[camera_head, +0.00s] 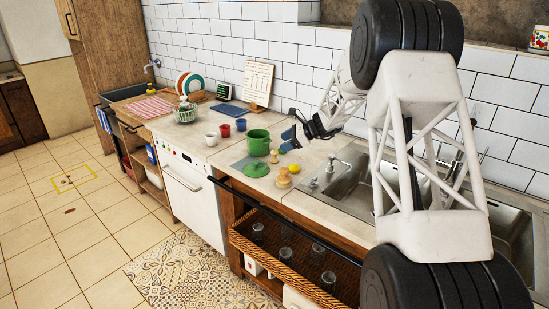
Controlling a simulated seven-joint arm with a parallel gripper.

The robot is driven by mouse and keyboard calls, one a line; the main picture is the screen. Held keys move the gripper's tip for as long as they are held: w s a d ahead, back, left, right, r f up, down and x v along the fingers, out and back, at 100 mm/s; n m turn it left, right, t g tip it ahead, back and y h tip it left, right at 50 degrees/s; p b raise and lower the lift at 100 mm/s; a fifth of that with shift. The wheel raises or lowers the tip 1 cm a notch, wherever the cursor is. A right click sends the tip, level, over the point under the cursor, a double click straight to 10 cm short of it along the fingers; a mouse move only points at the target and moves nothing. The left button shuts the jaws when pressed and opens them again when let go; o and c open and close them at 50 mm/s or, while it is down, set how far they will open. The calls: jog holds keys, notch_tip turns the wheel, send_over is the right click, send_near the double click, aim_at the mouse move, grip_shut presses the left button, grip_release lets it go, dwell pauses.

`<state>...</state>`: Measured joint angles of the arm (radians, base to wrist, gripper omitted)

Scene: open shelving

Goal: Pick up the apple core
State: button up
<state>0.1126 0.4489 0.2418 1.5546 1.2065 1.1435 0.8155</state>
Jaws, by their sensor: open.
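I cannot make out the apple core for certain. A small tan piece (274,156) stands on the counter just right of the green pot (258,142). It is too small to identify. A larger tan, knobbed piece (284,178) stands nearer the front edge, with a yellow, lemon-like fruit (294,168) beside it. My gripper (289,139) has blue fingers and hangs over the counter, right of the pot and behind these pieces. It is open, and I see nothing held in it.
A green lid (257,169) lies in front of the pot. Several cups, including a red one (225,130), stand to the left. The sink (350,182) is to the right. A wicker shelf (300,262) holds glasses below. The tiled floor at left is mostly clear.

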aim_at(276, 151)
jog(key=w+f+m, duration=0.1)
jog(key=w+f, duration=0.1)
jog(key=w+d+f+m+t+y, duration=0.1)
jog(key=w+f, duration=0.2)
jog(key=w+f+m, duration=0.1)
jog(key=w+f, duration=0.1)
jog(key=w, duration=0.1)
jog(key=shift+w+d+f, duration=0.1)
jog(key=shift+d+f, duration=0.15)
jog(key=shift+d, duration=0.05)
jog(key=shift+a, duration=0.15)
jog(key=shift+x, duration=1.15)
jog(key=shift+a, duration=0.15)
jog(key=shift+x, duration=2.5)
jog(key=shift+c, duration=0.4)
